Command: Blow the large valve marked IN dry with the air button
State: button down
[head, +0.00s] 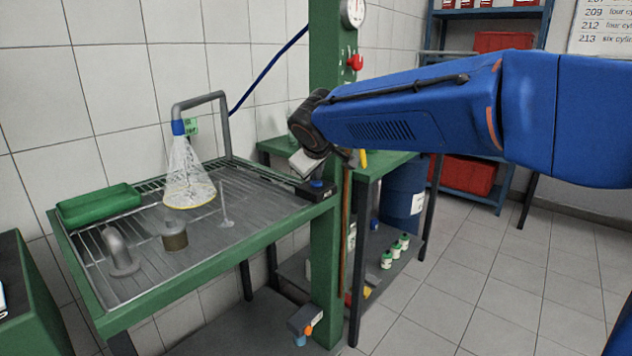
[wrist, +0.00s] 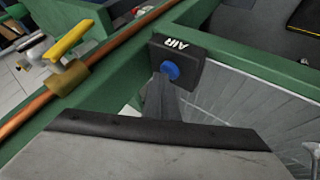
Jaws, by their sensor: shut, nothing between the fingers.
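The AIR button is a blue push button (wrist: 170,70) on a black box (wrist: 190,62) marked AIR, fixed at the corner of the green-framed wash table; the box also shows in the head view (head: 308,192). My gripper (wrist: 163,84) is shut and empty, its tip at the button and seemingly touching it. In the head view my gripper (head: 315,177) points down onto the box. A pale slender valve (head: 226,212) stands stem up on the rack, right of the air jet. Its IN mark cannot be read.
A whitish cone of air (head: 190,180) comes down from the blue nozzle (head: 179,127) onto a yellowish ring on the rack. A grey bent pipe (head: 121,255), a brownish cylinder (head: 174,237) and a green tray (head: 98,205) are there too.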

aim_at(316, 184)
jog(key=shift+f, duration=0.15)
jog(key=shift+r, duration=0.2)
dwell(0.3)
jog(key=shift+r, duration=0.8)
notch_tip(316, 184, up, 5)
dwell(0.6)
dwell(2.4)
